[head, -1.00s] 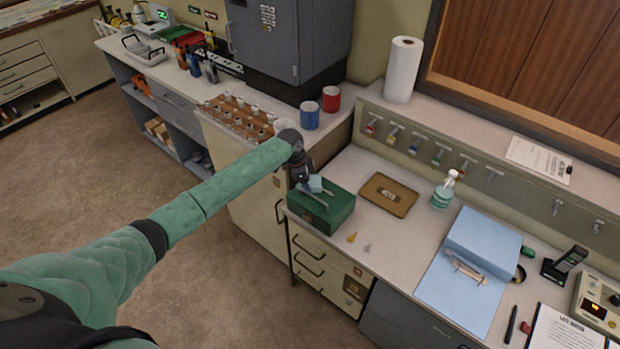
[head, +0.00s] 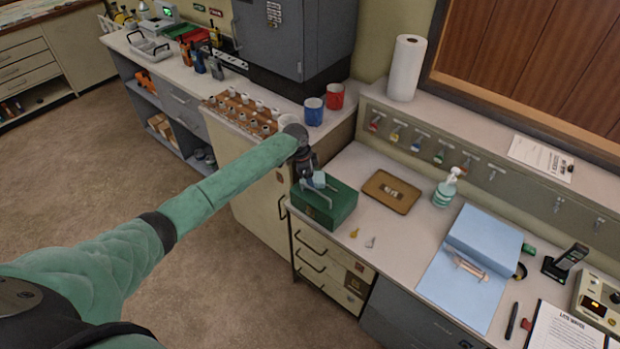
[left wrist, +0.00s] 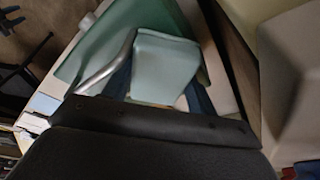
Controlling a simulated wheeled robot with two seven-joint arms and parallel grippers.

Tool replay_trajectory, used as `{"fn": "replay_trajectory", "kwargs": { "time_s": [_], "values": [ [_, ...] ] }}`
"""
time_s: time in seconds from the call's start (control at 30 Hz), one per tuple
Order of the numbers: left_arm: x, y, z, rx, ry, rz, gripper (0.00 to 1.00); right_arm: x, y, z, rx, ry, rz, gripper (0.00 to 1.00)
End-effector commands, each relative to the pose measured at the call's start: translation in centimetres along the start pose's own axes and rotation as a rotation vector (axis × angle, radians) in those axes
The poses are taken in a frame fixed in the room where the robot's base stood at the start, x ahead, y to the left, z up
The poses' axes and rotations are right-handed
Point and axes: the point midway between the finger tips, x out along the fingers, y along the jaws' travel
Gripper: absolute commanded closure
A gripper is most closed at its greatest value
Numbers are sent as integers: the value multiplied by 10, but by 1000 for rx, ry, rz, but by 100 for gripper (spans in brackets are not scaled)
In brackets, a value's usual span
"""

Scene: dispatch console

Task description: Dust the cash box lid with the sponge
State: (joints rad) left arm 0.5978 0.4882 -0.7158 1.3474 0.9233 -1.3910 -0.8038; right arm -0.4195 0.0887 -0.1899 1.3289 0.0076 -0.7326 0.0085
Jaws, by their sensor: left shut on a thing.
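The green cash box (head: 343,206) stands shut at the left end of the counter, with a grey metal handle on its lid. My left gripper (head: 315,178) is over the left part of the lid, shut on a pale blue sponge (head: 319,179). In the left wrist view the sponge (left wrist: 163,62) sits between the fingers, with the green lid (left wrist: 160,14) behind it and the silver handle (left wrist: 106,62) close beside it. I cannot tell whether the sponge touches the lid. My right gripper is not in view.
A brown tray (head: 376,201) and a spray bottle (head: 445,189) stand right of the box. Blue and red mugs (head: 314,112) stand behind, near my arm. Some counter around the tray is bare.

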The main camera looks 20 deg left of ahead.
Motion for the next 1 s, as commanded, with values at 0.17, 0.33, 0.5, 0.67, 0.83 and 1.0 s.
{"fn": "replay_trajectory", "kwargs": {
  "time_s": [0.17, 0.33, 0.5, 0.67, 0.83, 1.0],
  "values": [
    [6, -6, -4, -1, -1, 0, 61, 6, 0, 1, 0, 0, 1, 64],
    [6, -17, -13, 0, 1, -3, 61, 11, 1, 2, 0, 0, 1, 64],
    [6, -25, -20, 0, 1, -5, 60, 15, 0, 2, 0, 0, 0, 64],
    [4, -27, -21, 0, 1, -5, 60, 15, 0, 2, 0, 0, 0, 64],
    [2, -27, -22, 0, 1, -6, 60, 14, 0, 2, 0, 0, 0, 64],
    [-6, -28, -24, 0, 2, -7, 60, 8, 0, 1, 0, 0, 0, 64]
  ]
}}
